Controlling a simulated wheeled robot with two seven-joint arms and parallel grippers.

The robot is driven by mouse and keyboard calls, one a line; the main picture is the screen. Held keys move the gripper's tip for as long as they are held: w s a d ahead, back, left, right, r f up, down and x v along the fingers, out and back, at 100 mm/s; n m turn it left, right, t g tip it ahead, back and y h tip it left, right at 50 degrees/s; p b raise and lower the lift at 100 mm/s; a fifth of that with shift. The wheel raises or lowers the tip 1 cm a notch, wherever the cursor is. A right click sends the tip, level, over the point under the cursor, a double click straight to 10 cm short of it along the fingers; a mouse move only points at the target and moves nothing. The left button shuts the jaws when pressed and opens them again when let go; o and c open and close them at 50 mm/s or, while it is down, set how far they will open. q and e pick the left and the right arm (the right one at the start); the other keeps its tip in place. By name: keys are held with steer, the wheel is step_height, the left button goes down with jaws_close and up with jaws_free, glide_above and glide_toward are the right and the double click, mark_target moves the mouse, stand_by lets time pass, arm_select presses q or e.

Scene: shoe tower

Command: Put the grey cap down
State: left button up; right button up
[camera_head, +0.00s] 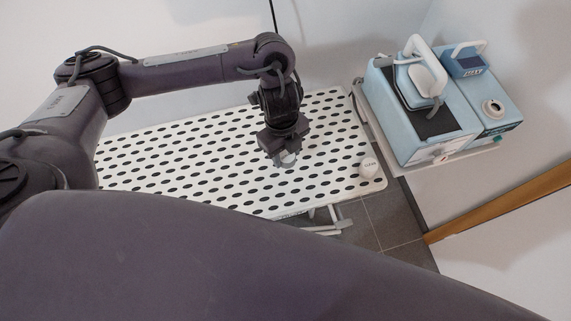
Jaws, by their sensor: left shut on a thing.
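My left gripper (284,152) points down over the right half of a white table (345,112) with dark dots. It is shut on a small pale grey piece, the grey cap (286,159), which shows just below the fingers. The fingers hide most of the cap. I cannot tell whether the cap touches the table top or is slightly above it. My right gripper is not in view.
Beyond the right edge, light blue machines (393,125) stand on a white surface. The table around my left gripper is clear. Large parts of my arms cover the left and front.

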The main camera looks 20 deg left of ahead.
mark_target(286, 161)
arm_select(q)
step_height(286, 161, down, 4)
steer(key=shift+b, duration=0.45)
steer(key=shift+f, duration=1.55)
steer(key=shift+f, duration=0.1)
steer(key=o, duration=1.1)
